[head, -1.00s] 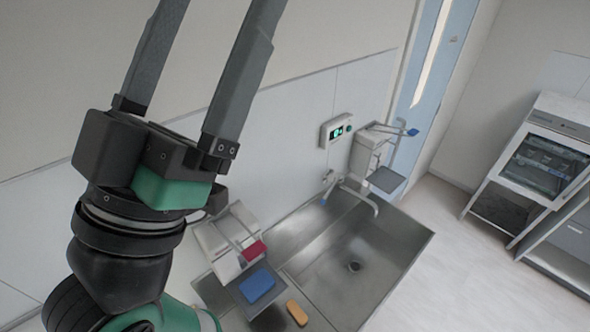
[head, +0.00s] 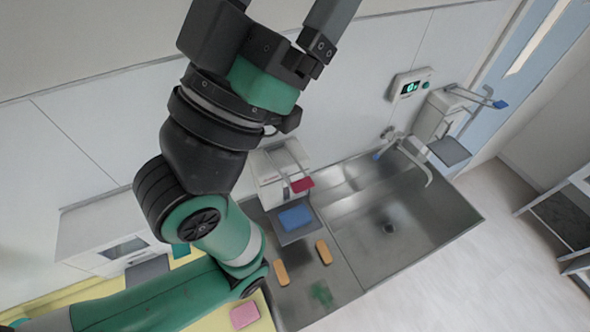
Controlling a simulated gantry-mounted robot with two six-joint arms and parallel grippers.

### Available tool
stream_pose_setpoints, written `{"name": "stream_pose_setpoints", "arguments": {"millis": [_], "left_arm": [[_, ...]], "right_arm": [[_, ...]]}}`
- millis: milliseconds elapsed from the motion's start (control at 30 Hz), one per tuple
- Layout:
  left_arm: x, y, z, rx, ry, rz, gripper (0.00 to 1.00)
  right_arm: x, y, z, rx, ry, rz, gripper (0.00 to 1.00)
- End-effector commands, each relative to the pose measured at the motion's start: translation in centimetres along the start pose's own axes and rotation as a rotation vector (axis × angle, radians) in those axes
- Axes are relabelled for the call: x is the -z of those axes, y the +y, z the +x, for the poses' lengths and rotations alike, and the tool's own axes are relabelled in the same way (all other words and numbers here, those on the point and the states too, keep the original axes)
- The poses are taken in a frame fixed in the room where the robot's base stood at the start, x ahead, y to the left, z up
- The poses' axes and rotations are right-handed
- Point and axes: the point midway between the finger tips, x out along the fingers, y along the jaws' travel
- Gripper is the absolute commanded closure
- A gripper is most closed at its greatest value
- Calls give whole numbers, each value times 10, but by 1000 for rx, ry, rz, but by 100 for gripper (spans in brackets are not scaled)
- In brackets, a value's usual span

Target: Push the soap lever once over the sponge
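A white wall dispenser (head: 270,170) with a red-ended lever (head: 302,185) hangs above the sink's left part. A blue sponge-like block (head: 295,217) lies on the grey tray under that lever. My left gripper (head: 284,22) is above and left of this dispenser in the picture, apart from the lever. Its fingers are spread and seem empty, but their tips are cut off by the top edge. My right gripper is not in view.
A second dispenser with a blue-ended lever (head: 500,104) stands right, its tray empty. Another dispenser (head: 110,240) is lower left. A tap (head: 410,150) rises over the metal sink (head: 390,228). Two orange blocks (head: 324,252) lie on the ledge; a pink block (head: 244,315) lies lower left.

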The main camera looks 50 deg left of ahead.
Motion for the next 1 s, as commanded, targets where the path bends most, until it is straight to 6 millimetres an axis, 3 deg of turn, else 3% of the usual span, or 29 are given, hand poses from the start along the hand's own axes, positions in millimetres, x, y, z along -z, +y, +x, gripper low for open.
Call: {"name": "stream_pose_setpoints", "arguments": {"millis": [67, 467, 1000], "left_arm": [[0, 0, 0, 0, 0, 0, 27], [0, 0, 0, 0, 0, 0, 99], [0, 0, 0, 0, 0, 0, 100]], "right_arm": [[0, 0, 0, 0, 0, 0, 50], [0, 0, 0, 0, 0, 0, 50], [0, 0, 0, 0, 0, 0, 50]]}}
